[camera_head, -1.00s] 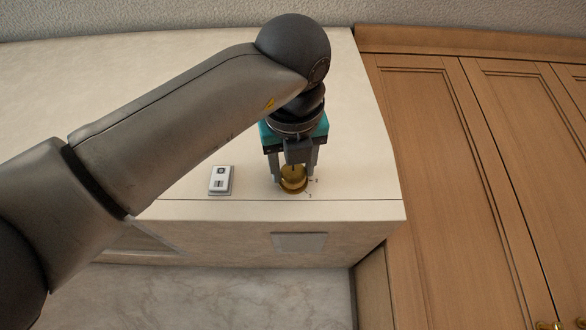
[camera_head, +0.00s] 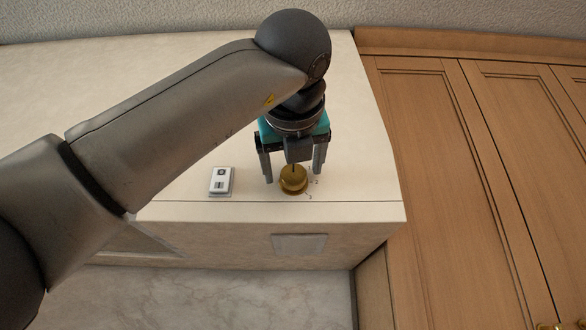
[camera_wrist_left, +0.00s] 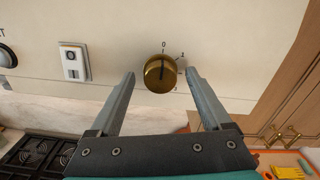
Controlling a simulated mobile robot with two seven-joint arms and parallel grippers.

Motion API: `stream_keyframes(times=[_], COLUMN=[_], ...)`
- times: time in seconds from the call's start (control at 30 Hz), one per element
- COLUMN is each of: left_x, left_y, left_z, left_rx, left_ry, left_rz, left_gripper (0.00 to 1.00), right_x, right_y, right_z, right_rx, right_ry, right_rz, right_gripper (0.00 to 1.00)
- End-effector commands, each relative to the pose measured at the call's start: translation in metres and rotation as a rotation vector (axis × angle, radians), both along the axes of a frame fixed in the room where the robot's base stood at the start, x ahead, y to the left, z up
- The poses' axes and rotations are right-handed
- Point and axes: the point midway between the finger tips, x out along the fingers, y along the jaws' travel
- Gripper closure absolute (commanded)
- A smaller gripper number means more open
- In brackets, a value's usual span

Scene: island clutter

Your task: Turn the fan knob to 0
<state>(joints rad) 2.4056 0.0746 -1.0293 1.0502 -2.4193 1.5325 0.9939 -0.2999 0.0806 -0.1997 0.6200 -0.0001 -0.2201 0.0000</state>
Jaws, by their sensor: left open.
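The fan knob (camera_head: 293,184) is a round brass dial on the cream hood face; it also shows in the wrist view (camera_wrist_left: 160,76). Number marks run round it, with 0 at its top and 1 to the upper right in the wrist view. The dark line on the knob runs roughly up toward the 0. My left gripper (camera_head: 292,176) is open, with one finger on each side of the knob. In the wrist view gaps show between the knob and both fingers. My right gripper is not in view.
A white switch plate (camera_head: 221,181) sits left of the knob and shows in the wrist view (camera_wrist_left: 73,62). Wooden cabinet doors (camera_head: 430,170) stand to the right. Below in the wrist view is a black stovetop (camera_wrist_left: 38,155).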

Motion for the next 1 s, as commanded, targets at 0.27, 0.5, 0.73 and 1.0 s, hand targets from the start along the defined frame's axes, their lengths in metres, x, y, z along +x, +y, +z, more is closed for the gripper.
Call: stream_keyframes(times=[0.27, 0.5, 0.73, 1.0], left_x=[-0.059, -0.113, -0.141, -0.146], left_y=[-0.001, 0.000, 0.000, 0.000], left_z=[-0.002, -0.001, 0.000, 0.000], left_rx=[0.000, -0.001, -0.001, -0.001], left_ry=[-0.007, -0.004, -0.002, 0.000], left_rz=[-0.003, -0.001, -0.002, -0.001], left_gripper=[0.19, 0.19, 0.19, 0.19], right_x=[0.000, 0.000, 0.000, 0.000], right_y=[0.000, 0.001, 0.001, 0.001], right_z=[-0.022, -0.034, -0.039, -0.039], right_rx=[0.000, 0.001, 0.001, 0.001], right_ry=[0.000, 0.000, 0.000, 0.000], right_rz=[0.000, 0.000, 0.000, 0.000], right_gripper=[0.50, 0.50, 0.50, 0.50])
